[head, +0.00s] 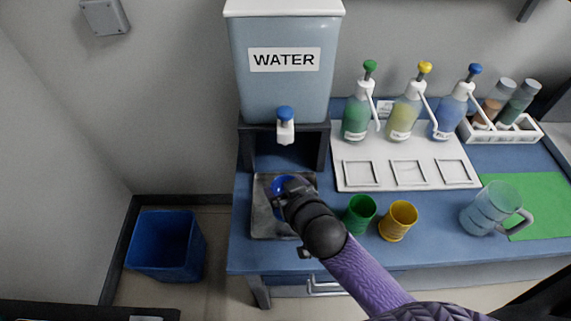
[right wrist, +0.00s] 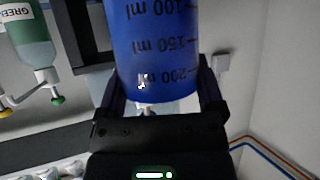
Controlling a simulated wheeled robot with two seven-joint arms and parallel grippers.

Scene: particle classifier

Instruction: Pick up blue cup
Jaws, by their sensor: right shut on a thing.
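The blue cup (head: 279,183) is at the metal tray under the water tap, partly hidden by my right gripper (head: 290,190). In the right wrist view the blue cup (right wrist: 160,50), with its dark millilitre marks, fills the space between the two fingers. My right gripper is shut on it, one finger on each side. I cannot tell whether the cup touches the tray. My left gripper is not in view.
The water dispenser (head: 284,90) with its blue tap (head: 286,122) stands behind. A green cup (head: 359,214), a yellow cup (head: 398,221) and a clear jug (head: 490,208) stand to the right. A metal tray (head: 262,222) lies under the tap. A blue bin (head: 165,245) is on the floor.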

